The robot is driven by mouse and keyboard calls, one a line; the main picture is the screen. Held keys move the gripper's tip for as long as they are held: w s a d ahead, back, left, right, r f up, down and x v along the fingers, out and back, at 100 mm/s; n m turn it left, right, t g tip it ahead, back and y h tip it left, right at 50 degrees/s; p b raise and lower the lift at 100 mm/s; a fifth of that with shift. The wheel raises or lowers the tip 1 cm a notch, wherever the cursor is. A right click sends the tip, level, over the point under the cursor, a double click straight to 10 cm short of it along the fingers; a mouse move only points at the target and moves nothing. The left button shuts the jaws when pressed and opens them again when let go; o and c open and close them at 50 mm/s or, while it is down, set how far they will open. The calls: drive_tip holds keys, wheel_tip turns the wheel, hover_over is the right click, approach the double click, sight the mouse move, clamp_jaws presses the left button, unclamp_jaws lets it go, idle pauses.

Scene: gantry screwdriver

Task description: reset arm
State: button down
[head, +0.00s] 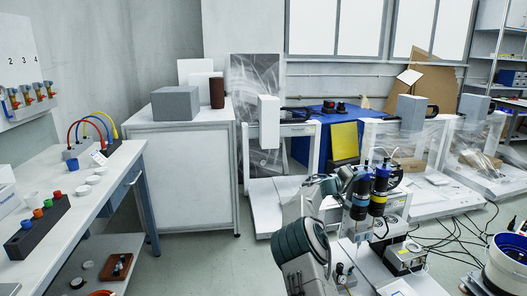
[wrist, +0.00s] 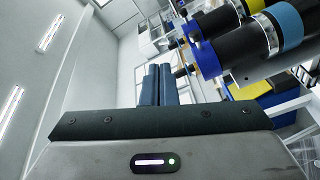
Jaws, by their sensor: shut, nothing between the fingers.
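My gripper (wrist: 158,84) shows in the wrist view with its two dark blue fingers side by side, shut and empty. They point up and away from the grey gripper body. Two dark screwdrivers hang beside it at the upper right of the wrist view, one with a blue band (wrist: 286,26) and one with a yellow band (wrist: 248,6). The fingers are apart from them in the picture. In the head view the blue-banded screwdriver (head: 361,200) and the yellow-banded screwdriver (head: 379,195) stand upright at lower centre right, close to my arm. My gripper's fingers are hard to make out there.
A white workbench (head: 75,200) at left holds cups, coloured plugs and cables. A white cabinet (head: 180,170) bears a grey box (head: 175,103). A blue-covered table (head: 310,148) stands at the back. A controller box (head: 405,258) and cables lie at lower right. Floor is clear at centre left.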

drive_tip(key=s+d+r+m+g+y+p, duration=0.1)
drive_tip(key=s+r+m+g+y+p, duration=0.15)
drive_tip(key=s+r+p, duration=0.5)
drive_tip(key=s+d+r+m+g+y+p, duration=0.1)
drive_tip(key=s+r+g+y+p, duration=0.25)
drive_tip(key=s, duration=0.65)
drive_tip(key=s+a+r+n+y+p, duration=0.1)
drive_tip(key=s+a+r+y+p, duration=0.2)
drive_tip(key=s+a, duration=0.6)
drive_tip(key=s+a+r+n+t+y+p, duration=0.1)
drive_tip(key=s+a+r+y+p, duration=0.3)
drive_tip(key=s, duration=1)
drive_tip(key=s+a+r+n+y+p, duration=0.1)
drive_tip(key=s+a+r+y+p, duration=0.2)
drive_tip(key=s+a+r+p, duration=0.6)
drive_tip(key=s+a+p, duration=0.3)
drive_tip(key=a, duration=0.2)
drive_tip(key=shift+s+y, duration=0.3)
drive_tip(key=shift+y, duration=0.1)
drive_tip(key=shift+d, duration=0.2)
